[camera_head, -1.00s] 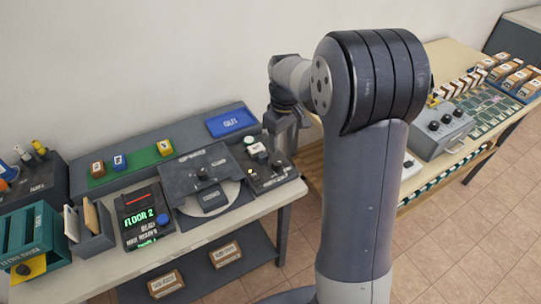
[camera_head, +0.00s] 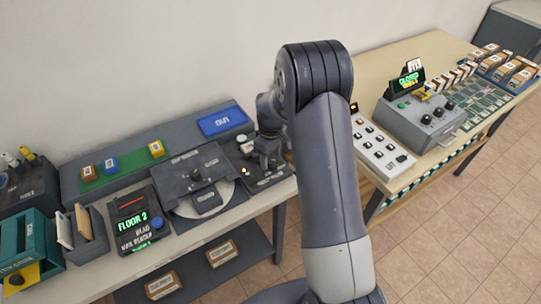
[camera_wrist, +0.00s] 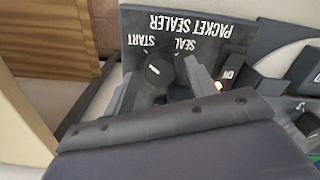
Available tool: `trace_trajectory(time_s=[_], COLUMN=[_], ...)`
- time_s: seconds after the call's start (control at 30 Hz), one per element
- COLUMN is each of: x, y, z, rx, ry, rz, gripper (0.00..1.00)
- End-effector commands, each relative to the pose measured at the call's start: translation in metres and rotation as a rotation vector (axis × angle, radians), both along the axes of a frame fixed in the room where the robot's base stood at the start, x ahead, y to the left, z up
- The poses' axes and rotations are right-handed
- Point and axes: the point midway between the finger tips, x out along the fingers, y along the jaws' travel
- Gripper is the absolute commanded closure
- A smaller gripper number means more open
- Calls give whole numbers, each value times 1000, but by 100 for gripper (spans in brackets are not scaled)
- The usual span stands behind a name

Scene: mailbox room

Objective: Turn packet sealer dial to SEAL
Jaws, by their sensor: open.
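The packet sealer (camera_head: 276,180) is a dark panel at the right end of the left bench. In the wrist view its panel (camera_wrist: 137,20) shows upside-down lettering with START and SEAL labels. Its dark dial (camera_wrist: 161,72) has a small white mark on its upper left part, nearer START than SEAL. My gripper (camera_wrist: 163,88) is open, with one finger left and one right of the dial. Whether the fingers touch the dial cannot be told. In the head view my gripper (camera_head: 266,155) is low over the sealer and hides the dial.
An ON switch (camera_wrist: 231,72) with a small light sits right of the fingers. A machine with a disc (camera_head: 197,178) stands left of the sealer, and a blue OUT tray (camera_head: 221,122) behind. A white button panel (camera_head: 383,150) and grey box (camera_head: 428,118) stand on the right bench.

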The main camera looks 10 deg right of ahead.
Motion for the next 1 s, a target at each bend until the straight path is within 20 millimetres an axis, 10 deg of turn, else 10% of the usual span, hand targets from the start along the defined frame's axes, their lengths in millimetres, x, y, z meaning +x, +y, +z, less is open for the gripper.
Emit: trace_trajectory(time_s=[0.37,1.0], x=[0,0], y=[0,0], z=[-6,-5], rx=[0,0], ry=[-1,-1], rz=[0,-2], gripper=[47,91])
